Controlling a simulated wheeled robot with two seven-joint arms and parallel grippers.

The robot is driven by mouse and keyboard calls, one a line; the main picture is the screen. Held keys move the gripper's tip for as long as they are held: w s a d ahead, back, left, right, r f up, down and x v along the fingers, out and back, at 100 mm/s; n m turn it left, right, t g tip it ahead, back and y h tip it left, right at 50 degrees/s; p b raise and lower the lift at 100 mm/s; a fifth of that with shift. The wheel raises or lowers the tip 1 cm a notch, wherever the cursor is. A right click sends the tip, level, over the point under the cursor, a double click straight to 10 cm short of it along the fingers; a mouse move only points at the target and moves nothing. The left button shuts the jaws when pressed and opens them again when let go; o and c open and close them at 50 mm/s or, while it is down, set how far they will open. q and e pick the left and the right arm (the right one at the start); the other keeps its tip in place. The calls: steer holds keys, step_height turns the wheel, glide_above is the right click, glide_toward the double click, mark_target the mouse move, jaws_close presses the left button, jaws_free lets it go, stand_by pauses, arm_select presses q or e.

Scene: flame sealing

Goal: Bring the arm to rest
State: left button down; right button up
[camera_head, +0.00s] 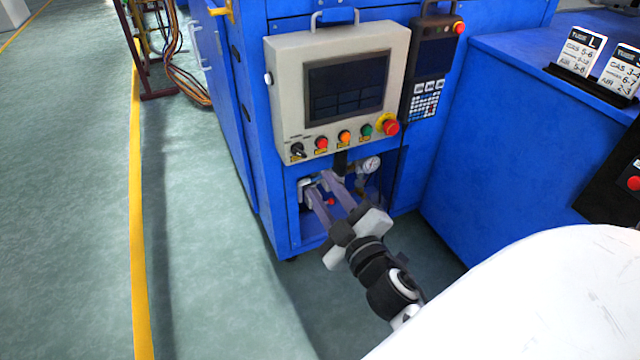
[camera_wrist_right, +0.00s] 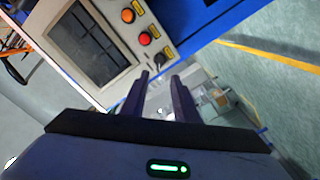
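My right gripper (camera_head: 322,190) is in front of the blue machine, just below the grey control panel (camera_head: 342,80). Its two fingers are apart with nothing visible between them. In the right wrist view my right gripper (camera_wrist_right: 162,82) also shows two dark fingers spread apart and empty. Beyond them are the panel's buttons and a recess with fittings (camera_wrist_right: 215,100). I cannot tell any contact with the machine. My left gripper is in neither view.
The panel carries several knobs and a red emergency button (camera_head: 391,127). A pressure gauge (camera_head: 371,164) sits in the recess behind the gripper. A handheld pendant (camera_head: 432,70) hangs at right. A blue cabinet (camera_head: 540,130) stands at right.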

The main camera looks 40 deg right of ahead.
stand_by(0.4)
